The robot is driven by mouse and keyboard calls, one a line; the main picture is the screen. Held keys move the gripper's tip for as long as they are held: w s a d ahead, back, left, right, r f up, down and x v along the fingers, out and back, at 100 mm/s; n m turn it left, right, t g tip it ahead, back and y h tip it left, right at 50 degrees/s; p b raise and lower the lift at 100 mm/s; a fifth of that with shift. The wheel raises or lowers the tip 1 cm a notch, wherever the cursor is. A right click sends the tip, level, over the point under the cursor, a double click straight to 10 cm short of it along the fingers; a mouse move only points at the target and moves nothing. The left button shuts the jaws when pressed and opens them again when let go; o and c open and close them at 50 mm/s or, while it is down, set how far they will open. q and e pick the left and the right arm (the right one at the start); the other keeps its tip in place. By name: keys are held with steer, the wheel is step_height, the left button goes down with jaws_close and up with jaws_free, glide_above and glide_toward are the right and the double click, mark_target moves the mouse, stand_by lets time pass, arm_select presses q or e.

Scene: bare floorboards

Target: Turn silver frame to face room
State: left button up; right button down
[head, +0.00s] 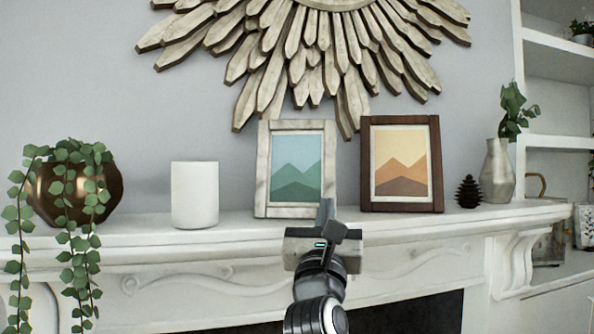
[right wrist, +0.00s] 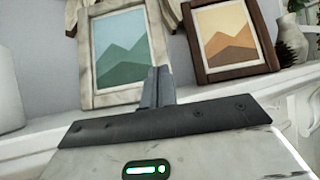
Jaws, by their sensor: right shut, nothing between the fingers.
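The silver frame (head: 296,211) is pale and whitish, with a picture of green mountains. It stands upright on the mantel, left of a dark brown frame (head: 402,207) with an orange mountain picture. The picture side of both shows to me. The silver frame also shows in the right wrist view (right wrist: 85,57), just beyond my fingers. My right gripper (head: 326,210) is shut and empty, in front of the silver frame's lower right corner. Its closed fingers show in the right wrist view (right wrist: 157,88). I cannot tell whether they touch the frame. My left gripper is not in view.
On the white mantel (head: 130,232) stand a white cylinder (head: 194,195) and a bronze pot (head: 75,190) with a trailing plant at left. A dark pinecone (head: 468,192) and a silver vase (head: 496,172) stand at right. A wooden sunburst (head: 262,60) hangs above.

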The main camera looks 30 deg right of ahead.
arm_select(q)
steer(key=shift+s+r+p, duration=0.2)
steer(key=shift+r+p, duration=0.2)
arm_select(e)
steer(key=s+a, duration=0.7)
steer(key=s, duration=0.2)
steer(key=shift+a, duration=0.15)
